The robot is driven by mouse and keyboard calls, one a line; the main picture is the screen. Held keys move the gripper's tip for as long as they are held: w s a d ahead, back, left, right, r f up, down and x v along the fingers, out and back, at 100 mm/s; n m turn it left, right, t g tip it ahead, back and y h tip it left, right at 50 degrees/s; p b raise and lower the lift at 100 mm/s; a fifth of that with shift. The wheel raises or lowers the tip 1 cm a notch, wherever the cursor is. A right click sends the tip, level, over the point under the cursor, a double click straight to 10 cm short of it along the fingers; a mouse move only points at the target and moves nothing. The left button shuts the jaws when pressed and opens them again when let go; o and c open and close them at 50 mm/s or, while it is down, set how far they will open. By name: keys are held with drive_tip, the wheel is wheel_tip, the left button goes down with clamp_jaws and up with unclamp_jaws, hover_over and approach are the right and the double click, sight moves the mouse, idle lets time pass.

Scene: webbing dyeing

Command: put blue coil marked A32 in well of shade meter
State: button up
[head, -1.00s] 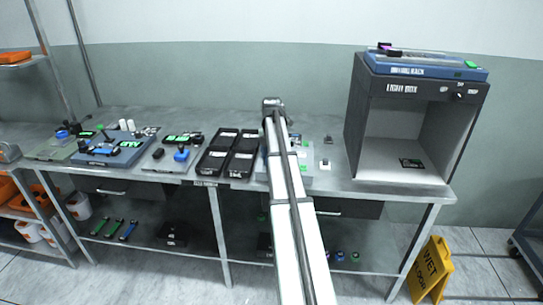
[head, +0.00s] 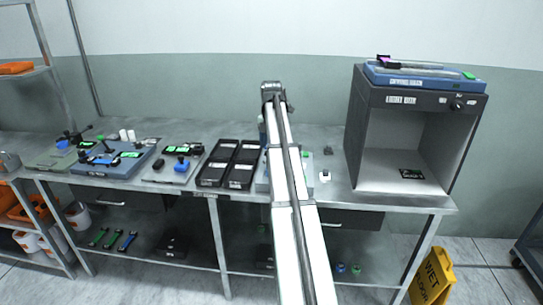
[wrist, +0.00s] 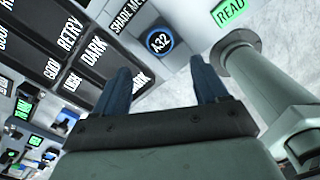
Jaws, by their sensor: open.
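The blue coil marked A32 (wrist: 160,41) shows in the wrist view as a blue ring around a dark face with white lettering. It lies flat on the pale top of the shade meter (wrist: 143,15), beside its label. I cannot tell how deep it sits in the well, whose rim is not clear. My gripper (wrist: 160,70) is open with nothing between its two blue fingers, and the coil is just beyond the fingertips. In the head view, my gripper (head: 273,92) is above the bench, and my arm hides the coil and most of the shade meter (head: 306,175).
Black trays (wrist: 62,55) with labels including RETRY and DARK lie left of the meter. A green READ panel (wrist: 230,11) and a grey-green post (wrist: 255,72) stand close to the right finger. A dark booth (head: 372,130) stands at the bench's right.

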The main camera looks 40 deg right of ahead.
drive_tip(key=shift+r, duration=1.25)
drive_tip(key=shift+a, duration=0.1)
